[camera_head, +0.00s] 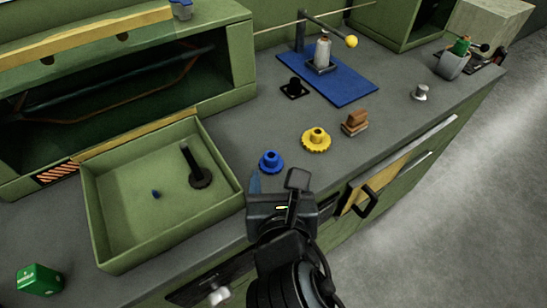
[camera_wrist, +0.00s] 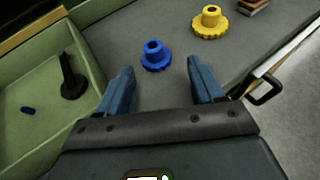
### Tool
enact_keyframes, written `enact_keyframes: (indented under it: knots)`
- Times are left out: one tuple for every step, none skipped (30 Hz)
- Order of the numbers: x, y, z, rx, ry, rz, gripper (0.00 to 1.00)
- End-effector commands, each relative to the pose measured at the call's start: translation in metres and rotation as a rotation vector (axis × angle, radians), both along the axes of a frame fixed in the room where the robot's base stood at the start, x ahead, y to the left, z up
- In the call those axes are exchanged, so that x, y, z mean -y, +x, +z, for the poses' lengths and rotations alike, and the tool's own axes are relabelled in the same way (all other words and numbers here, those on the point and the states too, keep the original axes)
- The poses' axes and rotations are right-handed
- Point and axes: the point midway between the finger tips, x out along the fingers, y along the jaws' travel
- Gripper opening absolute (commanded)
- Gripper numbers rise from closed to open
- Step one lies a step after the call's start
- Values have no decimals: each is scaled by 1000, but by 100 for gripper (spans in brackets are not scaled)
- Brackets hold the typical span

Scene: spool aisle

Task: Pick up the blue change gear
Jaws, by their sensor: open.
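The blue change gear (camera_head: 271,161) stands on the grey bench top, hub upward, just right of the green tray. In the wrist view the blue change gear (camera_wrist: 155,56) lies ahead of the fingertips, roughly midway between them. My gripper (camera_head: 276,183) is at the bench's front edge, close to the gear. Its blue fingers are spread and empty in the wrist view (camera_wrist: 160,72). A similar yellow gear (camera_head: 316,140) stands to the right of the blue one and also shows in the wrist view (camera_wrist: 210,22).
The green tray (camera_head: 107,243) holds a black post on a round base (camera_head: 199,178) and a small blue piece (camera_head: 155,194). Brown blocks (camera_head: 355,123) lie beyond the yellow gear. A blue mat (camera_head: 350,84) bears a spool stand. A green box (camera_head: 39,279) sits front left.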

Motion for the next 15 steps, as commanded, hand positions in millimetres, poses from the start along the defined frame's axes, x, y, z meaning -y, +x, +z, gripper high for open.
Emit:
enact_keyframes:
  knots:
    - [0,9,-2,2,0,-2,67]
    - [-1,12,-4,1,-1,-2,67]
    - [-1,17,-6,1,-1,-2,67]
    - [-1,20,-8,1,1,-1,67]
    - [-1,22,-9,0,1,-1,67]
    - [-1,25,-10,0,1,-2,67]
    - [-2,26,-10,1,2,-1,67]
    - [-2,27,-11,1,2,-1,67]
    - [-2,29,-11,1,2,-1,67]
    - [-2,31,-12,1,2,-2,67]
    - [-3,34,-12,1,2,-2,67]
    - [-4,39,-13,2,1,-3,67]
    - [-4,43,-14,2,1,-3,67]
    - [-5,47,-15,1,1,-3,67]
    - [-7,53,-17,1,1,-3,67]
